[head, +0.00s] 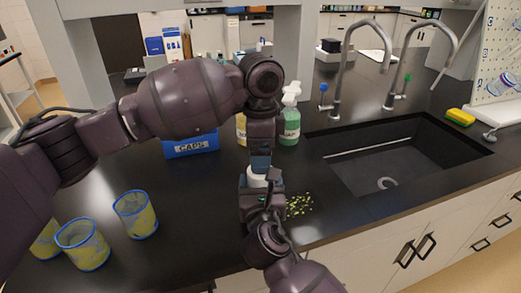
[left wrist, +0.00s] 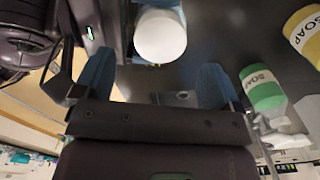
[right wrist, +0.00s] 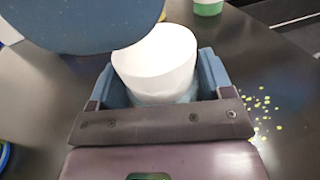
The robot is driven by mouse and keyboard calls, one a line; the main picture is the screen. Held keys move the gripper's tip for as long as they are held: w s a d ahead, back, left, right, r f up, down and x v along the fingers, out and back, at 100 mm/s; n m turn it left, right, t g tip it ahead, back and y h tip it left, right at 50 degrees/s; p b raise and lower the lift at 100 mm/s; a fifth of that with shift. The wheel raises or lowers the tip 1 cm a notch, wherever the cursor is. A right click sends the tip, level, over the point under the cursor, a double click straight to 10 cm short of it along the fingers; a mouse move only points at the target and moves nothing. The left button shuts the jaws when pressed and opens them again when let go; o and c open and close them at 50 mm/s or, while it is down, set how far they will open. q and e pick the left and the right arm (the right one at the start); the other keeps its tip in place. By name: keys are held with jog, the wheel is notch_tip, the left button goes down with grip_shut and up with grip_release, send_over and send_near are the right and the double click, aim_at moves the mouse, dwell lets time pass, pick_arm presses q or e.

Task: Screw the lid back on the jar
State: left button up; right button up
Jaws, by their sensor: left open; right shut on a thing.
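The jar is mostly hidden by the fingers. A white lid (right wrist: 155,55) sits on top of it; I cannot tell how tightly it is seated. The lid also shows in the left wrist view (left wrist: 160,37) and as a small white patch in the head view (head: 257,180). My left gripper (head: 260,160) points down just above the lid. Its blue fingers are open (left wrist: 152,78), spread to either side of the lid and apart from it.
A blue CAPS bin (head: 191,145), a green soap bottle (head: 289,128) and a yellow one (head: 241,130) stand behind. Blue-rimmed cups (head: 83,245) stand at the left. Yellow-green crumbs (head: 299,205) lie right of the gripper. The sink (head: 400,160) is at the right.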

pick_arm(q)
jog(key=w+d+r+m+t+h, duration=0.1)
jog(key=w+d+r+t, duration=0.2)
jog(key=w+r+t, duration=0.4)
jog(key=w+d+r+m+t, duration=0.1)
jog(key=w+d+r+t, duration=0.1)
jog(key=w+r+t, duration=0.45)
jog(key=s+d+r+m+g+h, duration=0.1)
jog(key=s+d+r+m+h, duration=0.3)
jog(key=d+r+m+h, duration=0.65)
jog(key=s+a+f+m+g, duration=0.1)
jog(key=s+f+m+g, duration=0.75)
jog(key=f+g, duration=0.25)
jog(key=a+f+y, duration=0.3)
jog(key=a, duration=0.1)
jog(key=a+f+g+y, duration=0.1)
jog(key=a+f+y, duration=0.2)
jog(key=a+y, duration=0.1)
jog(key=a+f+n+y, duration=0.1)
jog(key=a+f+y, duration=0.2)
jog(key=a+y, duration=0.1)
jog(key=shift+s+a+f, duration=0.15)
jog(key=shift+a, duration=0.25)
jog(key=shift+s+a+f, duration=0.1)
jog(key=shift+s+a, duration=0.05)
jog(key=shift+a, duration=0.25)
jog(key=shift+s+a+n+g+y, duration=0.15)
jog(key=shift+a+n+g+y, duration=0.1)
jog(key=shift+a+n, duration=0.2)
